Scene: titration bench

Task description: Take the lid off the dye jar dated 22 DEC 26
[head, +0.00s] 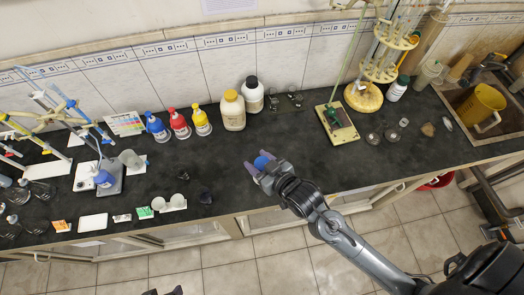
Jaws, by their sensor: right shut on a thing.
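My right gripper (254,168) reaches in from the lower right over the front middle of the dark bench. Its purple fingers are shut on a small blue thing (263,161), of which a rounded top shows between them. I cannot tell whether this is a lid alone or a whole jar; the gripper hides the rest. A small dark jar-like object (205,198) stands on the bench to the left, near the front edge. No date can be read in this view. Dark tips at the bottom edge may be my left gripper (164,292); its state is unclear.
Blue, red and yellow-topped wash bottles (179,124) and two larger bottles (232,111) stand behind, along the wall. A stirrer plate (110,179) and glassware are at left. A green-and-cream stand base (337,122) is at right, before the sink.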

